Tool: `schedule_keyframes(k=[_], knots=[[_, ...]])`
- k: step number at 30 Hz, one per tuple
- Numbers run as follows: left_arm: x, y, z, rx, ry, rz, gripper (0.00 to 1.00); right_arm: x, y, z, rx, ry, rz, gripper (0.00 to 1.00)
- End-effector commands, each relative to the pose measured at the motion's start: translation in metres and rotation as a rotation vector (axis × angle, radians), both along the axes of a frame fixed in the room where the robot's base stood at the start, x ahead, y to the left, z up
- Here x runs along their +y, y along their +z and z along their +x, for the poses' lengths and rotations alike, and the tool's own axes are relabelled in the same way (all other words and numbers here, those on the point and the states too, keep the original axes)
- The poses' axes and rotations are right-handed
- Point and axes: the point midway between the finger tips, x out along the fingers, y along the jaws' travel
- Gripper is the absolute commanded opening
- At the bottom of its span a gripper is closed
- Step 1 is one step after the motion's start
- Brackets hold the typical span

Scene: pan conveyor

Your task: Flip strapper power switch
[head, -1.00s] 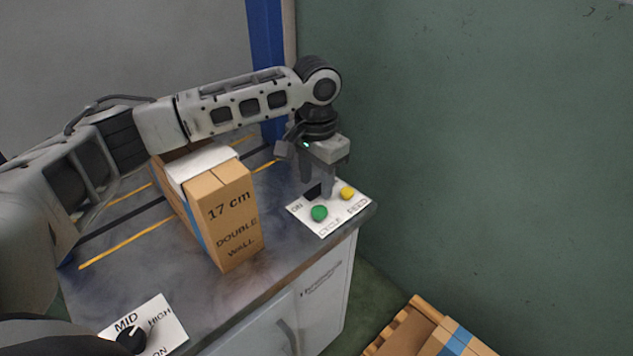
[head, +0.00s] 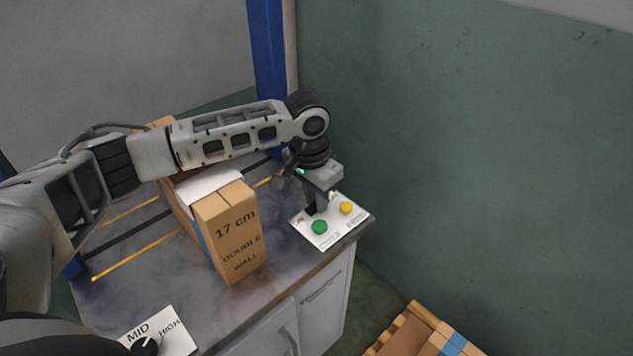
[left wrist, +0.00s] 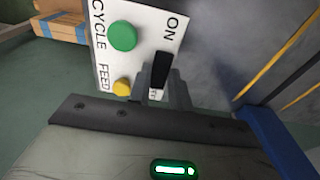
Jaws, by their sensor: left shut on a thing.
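The power switch is a black lever (left wrist: 161,70) beside the word ON on a white control panel (left wrist: 187,22). The panel also shows in the head view (head: 323,239), at the machine's right corner. My left gripper (head: 315,208) points down at it, its fingers closed together around the switch. In the left wrist view the fingers (left wrist: 163,92) meet at the lower end of the lever. My right gripper is not in view.
A green button (head: 319,227) and a yellow button (head: 346,208) sit close to the fingers. A tall cardboard box (head: 232,230) stands on the grey machine top to the left. A MID/HIGH dial panel (head: 172,330) is at the near corner. A green wall (head: 480,180) is at right.

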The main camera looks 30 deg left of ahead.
Motion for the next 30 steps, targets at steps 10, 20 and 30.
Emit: schedule_keyframes(k=[10, 20, 30], knots=[[0.0011, -0.0003, -0.0032, -0.094, 0.000, -0.033, 0.00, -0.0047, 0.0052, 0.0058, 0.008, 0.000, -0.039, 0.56], [0.0010, -0.0002, -0.0029, -0.094, 0.000, -0.033, 0.42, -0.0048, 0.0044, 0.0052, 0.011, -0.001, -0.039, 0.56], [0.0014, 0.0080, -0.0038, -0.095, 0.000, -0.033, 0.42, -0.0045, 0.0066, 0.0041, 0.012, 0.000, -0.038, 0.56]])
